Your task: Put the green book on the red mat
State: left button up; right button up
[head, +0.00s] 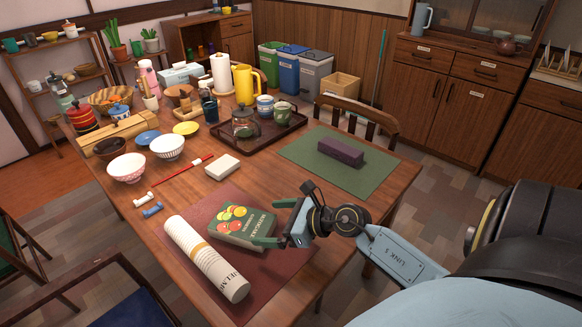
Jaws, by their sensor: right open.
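The green book (236,222), with fruit on its cover, lies flat on the red mat (272,277). The mat is at the near edge of the table and partly covered by the book and a roll. My right gripper (270,222) is open at the right end of the book, with its fingers to either side of that end. I cannot tell whether the fingers touch the book. My left gripper is not in view.
A cream paper roll (205,258) lies on the red mat, left of the book. A purple block (340,153) lies on a green mat (302,150) behind. A white block (222,167), red chopsticks (180,171) and bowls stand farther left. A dark tray (272,136) holds cups and a teapot.

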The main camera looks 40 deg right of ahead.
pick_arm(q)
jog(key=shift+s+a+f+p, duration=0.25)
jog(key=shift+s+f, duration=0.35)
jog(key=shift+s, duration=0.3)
pick_arm(e)
jog(key=shift+v, duration=2.8)
